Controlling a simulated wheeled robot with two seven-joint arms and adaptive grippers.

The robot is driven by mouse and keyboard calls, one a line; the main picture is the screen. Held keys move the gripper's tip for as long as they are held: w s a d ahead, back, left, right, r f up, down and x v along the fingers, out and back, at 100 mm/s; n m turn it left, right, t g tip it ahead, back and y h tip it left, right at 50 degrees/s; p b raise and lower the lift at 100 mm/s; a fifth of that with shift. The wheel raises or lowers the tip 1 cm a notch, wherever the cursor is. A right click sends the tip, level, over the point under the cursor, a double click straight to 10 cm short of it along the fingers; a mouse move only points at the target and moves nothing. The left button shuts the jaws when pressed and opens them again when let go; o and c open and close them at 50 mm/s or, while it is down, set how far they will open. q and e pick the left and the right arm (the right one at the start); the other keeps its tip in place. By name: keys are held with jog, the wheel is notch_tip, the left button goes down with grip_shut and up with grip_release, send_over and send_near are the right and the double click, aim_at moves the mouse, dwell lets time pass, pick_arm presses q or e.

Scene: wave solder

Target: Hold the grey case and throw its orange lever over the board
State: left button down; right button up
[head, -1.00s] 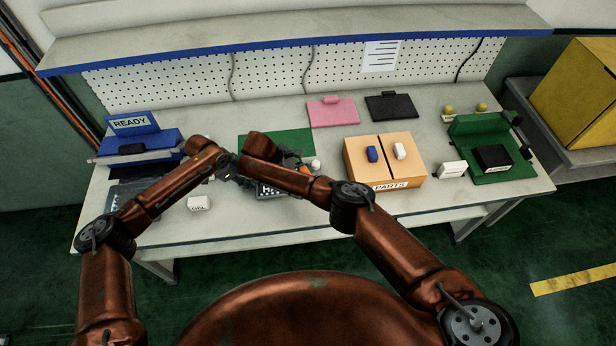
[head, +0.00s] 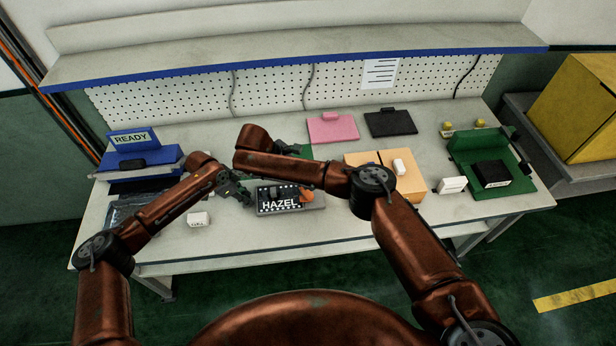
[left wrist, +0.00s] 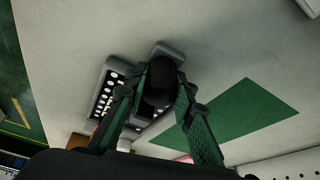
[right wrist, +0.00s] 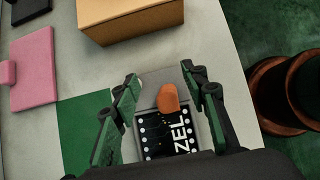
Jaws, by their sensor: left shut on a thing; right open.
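The grey case (head: 316,205) lies on the bench, with a black board (head: 279,205) in it marked HAZEL and edged with white dots. Its orange lever (head: 307,196) is at the right end in the head view; it also shows in the right wrist view (right wrist: 168,98). My left gripper (head: 246,195) is shut on the case's left end. In the left wrist view a dark rounded part (left wrist: 160,85) sits between its fingers (left wrist: 160,78). My right gripper (right wrist: 160,78) is open and empty above the case; in the head view my arm partly hides it.
A green mat (head: 300,151) lies behind the case. A PARTS box (head: 417,186) stands to the right, partly behind my right arm. A white block (head: 199,219) lies at the front left. A blue READY stand (head: 134,140) is at the far left. Pink (head: 333,129) and black boards lie behind.

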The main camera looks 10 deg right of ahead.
aim_at(306, 193)
jog(key=shift+c, duration=0.6)
